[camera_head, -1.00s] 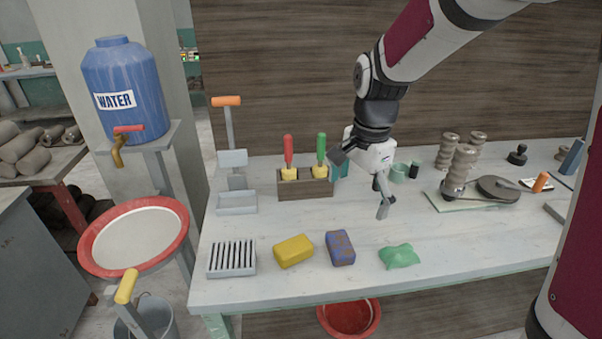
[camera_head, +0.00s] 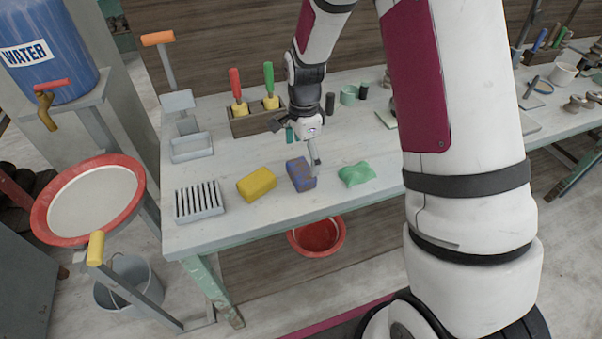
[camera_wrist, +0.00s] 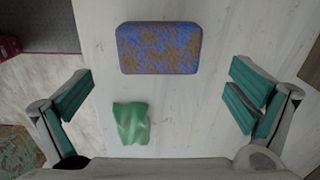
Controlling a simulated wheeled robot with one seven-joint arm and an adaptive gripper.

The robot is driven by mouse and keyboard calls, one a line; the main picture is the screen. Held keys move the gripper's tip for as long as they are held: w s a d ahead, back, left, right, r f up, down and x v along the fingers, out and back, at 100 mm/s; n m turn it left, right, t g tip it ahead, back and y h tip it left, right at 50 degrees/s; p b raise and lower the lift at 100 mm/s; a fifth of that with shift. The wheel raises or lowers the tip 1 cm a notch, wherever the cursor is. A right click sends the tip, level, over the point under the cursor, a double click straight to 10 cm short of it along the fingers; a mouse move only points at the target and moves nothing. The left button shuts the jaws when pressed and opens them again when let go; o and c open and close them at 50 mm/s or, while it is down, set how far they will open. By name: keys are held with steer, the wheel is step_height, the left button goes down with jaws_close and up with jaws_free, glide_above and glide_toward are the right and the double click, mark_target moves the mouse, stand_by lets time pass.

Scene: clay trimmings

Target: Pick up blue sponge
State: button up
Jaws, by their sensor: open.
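The blue sponge (camera_head: 300,174) is a block with brown stains. It lies on the white table between a yellow sponge and a green lump. In the wrist view the blue sponge (camera_wrist: 159,48) lies at the top middle, beyond the fingertips. My gripper (camera_head: 300,142) is open and empty, just behind and above the blue sponge in the head view. In the wrist view its teal-padded fingers (camera_wrist: 158,98) stand wide apart. The green lump (camera_wrist: 131,123) shows between them, left of the middle.
The yellow sponge (camera_head: 257,184) lies left of the blue one, and the green lump (camera_head: 356,174) right of it. A slotted grey dish (camera_head: 199,202) sits at the table's left corner. A wooden tool holder (camera_head: 256,121) stands behind. A red basin (camera_head: 316,236) is below the front edge.

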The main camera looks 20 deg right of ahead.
mark_target(302, 168)
steer(key=shift+a+f+p, duration=0.2)
steer(key=shift+f+p, duration=0.2)
steer(key=shift+f, duration=2.3)
steer(key=c, duration=1)
